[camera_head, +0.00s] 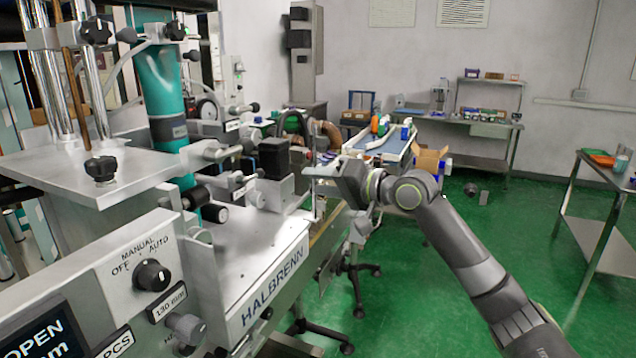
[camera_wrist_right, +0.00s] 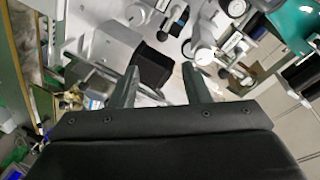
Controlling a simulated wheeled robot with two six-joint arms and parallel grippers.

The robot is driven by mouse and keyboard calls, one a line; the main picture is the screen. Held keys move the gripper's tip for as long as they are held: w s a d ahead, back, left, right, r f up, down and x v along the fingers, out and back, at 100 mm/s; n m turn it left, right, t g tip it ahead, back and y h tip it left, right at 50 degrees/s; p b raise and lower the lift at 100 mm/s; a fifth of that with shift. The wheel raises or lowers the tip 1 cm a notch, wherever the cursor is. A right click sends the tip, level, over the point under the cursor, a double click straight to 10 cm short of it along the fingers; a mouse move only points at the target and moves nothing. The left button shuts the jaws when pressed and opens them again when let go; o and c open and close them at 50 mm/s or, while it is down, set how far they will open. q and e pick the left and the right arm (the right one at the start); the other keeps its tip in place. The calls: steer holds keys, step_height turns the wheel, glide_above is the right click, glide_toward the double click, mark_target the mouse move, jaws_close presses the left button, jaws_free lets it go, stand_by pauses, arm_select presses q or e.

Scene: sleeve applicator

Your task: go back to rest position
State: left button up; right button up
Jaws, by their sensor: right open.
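My right gripper (camera_head: 322,172) is raised near the far end of the sleeve applicator (camera_head: 262,270), its arm coming in from the lower right. In the right wrist view its two fingers (camera_wrist_right: 158,88) are apart with nothing between them. Beyond the fingers, that view shows a black block (camera_wrist_right: 152,68) and grey metal parts of the machine. Whether the gripper touches the machine cannot be told. My left gripper is not in the head view.
The machine's control panel has a black selector knob (camera_head: 152,276) at the lower left. A conveyor (camera_head: 388,145) with bottles stands beyond my right gripper. A steel table (camera_head: 612,170) is at the right. Green floor (camera_head: 530,215) lies open between them.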

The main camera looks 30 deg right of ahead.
steer(key=s+a+f+n+g+h, duration=0.15)
steer(key=s+f, duration=0.35)
steer(key=f, duration=0.5)
steer(key=s+a+f+n+g+h, duration=0.15)
steer(key=s+f, duration=0.35)
steer(key=f, duration=0.5)
steer(key=s+a+f+n+g+h, duration=0.15)
steer(key=s+f, duration=0.35)
steer(key=f, duration=0.6)
steer(key=s+d+f+g+h, duration=0.1)
steer(key=s+f+g+h, duration=0.3)
steer(key=s, duration=0.9)
steer(key=s+d+f+g+h, duration=0.15)
steer(key=s+f, duration=0.35)
steer(key=s, duration=0.8)
step_height(320, 180, down, 26)
steer(key=d+g, duration=0.2)
steer(key=s+a+f, duration=0.1)
steer(key=s+f, duration=0.5)
steer(key=f, duration=0.3)
steer(key=shift+s+g+y, duration=0.3)
steer(key=shift+s+y, duration=0.05)
steer(key=shift+y, duration=0.05)
steer(key=shift+g, duration=0.3)
steer(key=s+f, duration=0.4)
steer(key=s, duration=0.1)
steer(key=s+a+f, duration=0.1)
steer(key=s, duration=0.2)
steer(key=shift+s+f, duration=0.25)
steer(key=shift+f, duration=0.15)
